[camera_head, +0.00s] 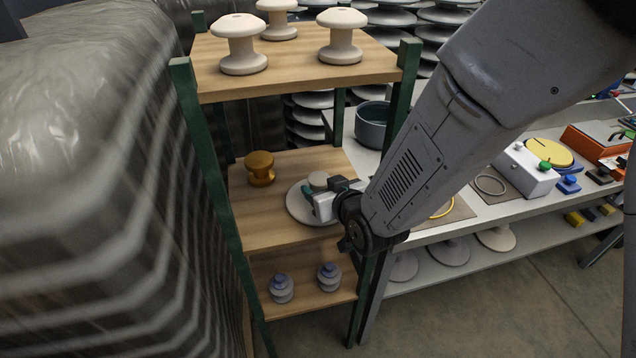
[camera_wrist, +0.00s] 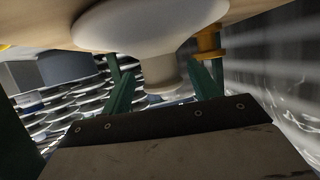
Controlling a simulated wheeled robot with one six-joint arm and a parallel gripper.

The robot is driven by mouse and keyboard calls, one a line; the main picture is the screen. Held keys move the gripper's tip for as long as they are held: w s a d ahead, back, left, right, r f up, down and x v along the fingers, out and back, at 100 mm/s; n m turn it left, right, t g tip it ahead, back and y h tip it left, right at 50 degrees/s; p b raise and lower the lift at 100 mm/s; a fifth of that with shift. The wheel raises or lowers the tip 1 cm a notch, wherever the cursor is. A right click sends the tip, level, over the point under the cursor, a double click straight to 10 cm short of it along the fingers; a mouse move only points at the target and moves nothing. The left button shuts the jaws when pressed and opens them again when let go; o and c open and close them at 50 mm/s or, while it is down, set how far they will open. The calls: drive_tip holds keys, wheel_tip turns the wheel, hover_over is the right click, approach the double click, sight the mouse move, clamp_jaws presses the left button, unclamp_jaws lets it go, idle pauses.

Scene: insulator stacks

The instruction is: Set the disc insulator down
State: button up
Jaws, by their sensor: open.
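The disc insulator (camera_head: 302,208), a pale grey-white disc with a short knob on top, rests flat on the middle wooden shelf (camera_head: 270,228) of a green-posted rack. In the wrist view the disc insulator (camera_wrist: 150,25) appears upside down against the wood, its knob hanging towards the fingers. My gripper (camera_head: 322,190) is at the knob, reaching in from the right. In the wrist view my gripper (camera_wrist: 163,82) is open, with one green finger on each side of the knob and a gap visible. The near right part of the disc is hidden behind my gripper in the head view.
An amber spool insulator (camera_head: 260,168) stands left of the disc. White spool insulators (camera_head: 341,36) stand on the top shelf, and two small grey ones (camera_head: 281,288) below. A green post (camera_head: 402,95) is close to my arm. A cluttered bench (camera_head: 470,210) is at right.

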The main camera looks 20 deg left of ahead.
drive_tip(key=v, duration=0.8)
drive_tip(key=shift+s+d+f, duration=0.1)
drive_tip(key=shift+f, duration=0.25)
drive_tip(key=s+d+f+g+h, duration=0.4)
drive_tip(key=s+d+g+h, duration=0.15)
drive_tip(key=d, duration=0.35)
drive_tip(key=s+d+r+m+g+h, duration=0.1)
drive_tip(key=s+d+r+m, duration=0.3)
drive_tip(key=d+r, duration=0.5)
drive_tip(key=s+d+r+m+g+h, duration=0.2)
drive_tip(key=s+d+r, duration=0.7)
drive_tip(key=d, duration=0.9)
drive_tip(key=shift+r+m+h, duration=0.35)
drive_tip(key=shift+r+m, duration=0.5)
drive_tip(key=shift+m, duration=0.25)
